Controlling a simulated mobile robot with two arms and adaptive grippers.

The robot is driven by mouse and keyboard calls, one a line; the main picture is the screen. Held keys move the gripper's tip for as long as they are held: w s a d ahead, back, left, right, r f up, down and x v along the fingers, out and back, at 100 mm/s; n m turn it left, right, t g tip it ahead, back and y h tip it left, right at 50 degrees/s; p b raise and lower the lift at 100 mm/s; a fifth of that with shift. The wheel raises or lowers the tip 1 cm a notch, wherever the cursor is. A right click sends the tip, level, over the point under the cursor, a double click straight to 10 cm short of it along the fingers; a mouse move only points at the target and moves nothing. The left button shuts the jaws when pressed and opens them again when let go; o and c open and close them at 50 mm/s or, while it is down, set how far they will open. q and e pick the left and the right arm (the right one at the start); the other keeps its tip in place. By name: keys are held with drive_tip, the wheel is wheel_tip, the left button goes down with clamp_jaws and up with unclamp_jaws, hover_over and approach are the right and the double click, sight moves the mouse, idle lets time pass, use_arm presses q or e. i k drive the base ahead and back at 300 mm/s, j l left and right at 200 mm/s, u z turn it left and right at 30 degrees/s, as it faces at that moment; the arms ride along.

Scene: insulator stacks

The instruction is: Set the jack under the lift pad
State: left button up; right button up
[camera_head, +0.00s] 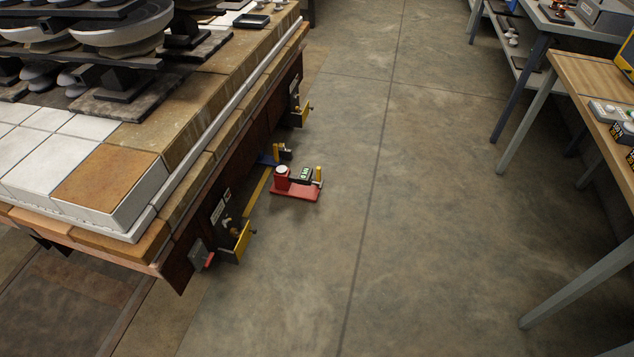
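The jack (294,191) is a low red unit standing upright on the concrete floor, just right of the kiln car's side. It has a pale round top, a black box with a green display and a short yellow post. I cannot tell for sure which part is the lift pad. A yellow bracket (236,244) sits low on the car's side near its front corner, and a similar one (302,113) sits farther back. The jack stands beside the car between these brackets. Neither of my grippers is in view.
The kiln car (176,254) fills the left, with brick edging and stacked insulators (118,38) on top. A yellow floor strip (257,192) runs beside it. Benches with grey legs (576,284) line the right. The concrete floor (440,200) between is clear.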

sight(287, 184)
drive_tip(key=i+l+u, duration=0.1)
drive_tip(key=i, duration=0.4)
drive_tip(key=i+l+u, duration=0.15)
drive_tip(key=i, duration=0.4)
drive_tip(key=i+l+u, duration=0.1)
drive_tip(key=i, duration=0.4)
